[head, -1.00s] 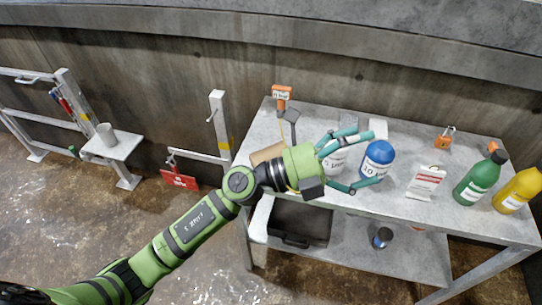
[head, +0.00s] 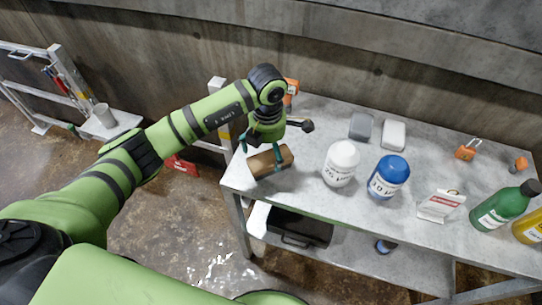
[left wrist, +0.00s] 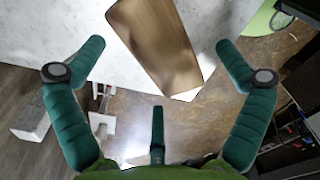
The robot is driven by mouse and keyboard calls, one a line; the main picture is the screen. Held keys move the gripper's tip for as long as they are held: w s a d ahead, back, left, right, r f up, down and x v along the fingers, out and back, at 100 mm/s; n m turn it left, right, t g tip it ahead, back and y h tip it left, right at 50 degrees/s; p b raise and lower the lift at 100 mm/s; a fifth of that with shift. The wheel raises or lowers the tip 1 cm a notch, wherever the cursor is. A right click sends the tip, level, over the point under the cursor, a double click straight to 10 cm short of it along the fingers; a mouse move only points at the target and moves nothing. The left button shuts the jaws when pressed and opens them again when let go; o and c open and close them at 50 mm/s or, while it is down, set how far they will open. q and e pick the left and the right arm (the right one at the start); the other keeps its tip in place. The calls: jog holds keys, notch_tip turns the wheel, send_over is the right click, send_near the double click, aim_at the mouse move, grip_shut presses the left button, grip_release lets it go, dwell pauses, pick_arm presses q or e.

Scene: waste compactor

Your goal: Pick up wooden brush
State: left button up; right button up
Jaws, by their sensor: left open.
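The wooden brush (head: 270,161) is a brown block lying on the left end of the grey table. In the left wrist view its wooden top (left wrist: 160,42) lies at the upper middle, past and between the spread fingers. My left gripper (head: 262,150) points down at the brush from above, with its green fingers around it in the head view. It also shows in the left wrist view (left wrist: 160,75), open and with nothing between its fingertips but the brush beyond. Whether any finger touches the brush cannot be told. My right gripper is not in view.
A white bottle (head: 341,164) and a blue-capped bottle (head: 389,178) stand right of the brush. A dark-headed tool (head: 306,126) and an orange item (head: 291,88) are close behind the gripper. Grey (head: 361,126) and white (head: 393,134) blocks lie farther back. A green bottle (head: 503,208) stands at right.

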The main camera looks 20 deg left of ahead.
aim_at(268, 153)
pick_arm(q)
jog(key=f, duration=0.2)
jog(key=f+p, duration=0.1)
jog(key=f, duration=0.1)
jog(key=shift+w, duration=0.25)
jog(key=shift+f, duration=0.35)
jog(key=shift+c, duration=0.4)
jog(key=c, duration=1.1)
jog(key=shift+c, duration=0.9)
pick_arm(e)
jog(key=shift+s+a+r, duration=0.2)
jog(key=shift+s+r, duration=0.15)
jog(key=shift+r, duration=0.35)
